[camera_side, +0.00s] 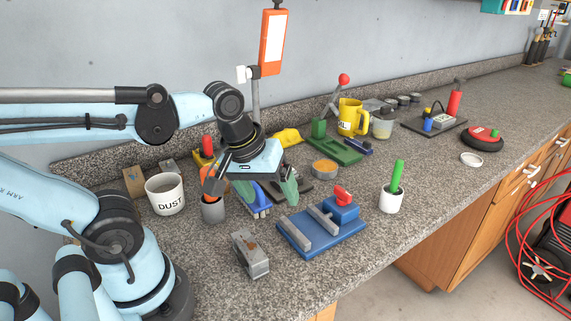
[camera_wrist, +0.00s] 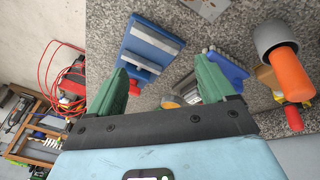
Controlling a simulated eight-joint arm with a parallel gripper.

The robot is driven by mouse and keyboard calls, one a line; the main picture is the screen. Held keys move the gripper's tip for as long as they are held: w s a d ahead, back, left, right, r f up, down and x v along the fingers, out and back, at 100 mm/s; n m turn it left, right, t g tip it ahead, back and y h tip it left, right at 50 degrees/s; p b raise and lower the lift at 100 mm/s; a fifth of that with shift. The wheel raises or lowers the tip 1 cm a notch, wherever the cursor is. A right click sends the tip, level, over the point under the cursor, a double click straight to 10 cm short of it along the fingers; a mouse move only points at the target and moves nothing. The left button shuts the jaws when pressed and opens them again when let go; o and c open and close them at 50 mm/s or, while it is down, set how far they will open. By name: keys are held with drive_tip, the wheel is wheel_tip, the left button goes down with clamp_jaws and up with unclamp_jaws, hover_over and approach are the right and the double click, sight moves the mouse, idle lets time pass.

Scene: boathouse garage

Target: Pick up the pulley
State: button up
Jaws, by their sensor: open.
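A small grey metal piece with cheek-like sides (camera_side: 250,255) stands on the near part of the counter; it looks most like the pulley, but I cannot be sure. Part of it seems to show at the top edge of the wrist view (camera_wrist: 207,8). My gripper (camera_side: 262,190) hangs above the middle of the counter, behind and to the right of that piece. In the wrist view its two green fingers (camera_wrist: 163,70) are spread apart with nothing held between them. In the side view the gripper body hides part of the blue-handled tool under it.
A blue vise (camera_side: 322,232) stands right of the grey piece. A grey cup with an orange handle (camera_side: 212,208) and a white DUST mug (camera_side: 165,193) are to the left. A round tin (camera_side: 325,168) and white cup (camera_side: 391,199) stand farther right. Bare counter lies around the grey piece.

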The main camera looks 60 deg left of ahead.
drive_tip(key=s+n+g, duration=0.3)
drive_tip(key=s+n, duration=0.1)
drive_tip(key=n, duration=0.3)
drive_tip(key=n+g, duration=0.1)
drive_tip(key=n, duration=0.2)
hover_over(249, 246)
drive_tip(key=shift+s+f, duration=0.2)
drive_tip(key=shift+f, duration=2.65)
drive_tip(key=shift+w+f, duration=0.15)
drive_tip(key=shift+f, duration=0.7)
drive_tip(key=shift+w+f, duration=0.1)
drive_tip(key=shift+f, duration=1.65)
drive_tip(key=shift+c, duration=0.5)
drive_tip(key=c, duration=1.3)
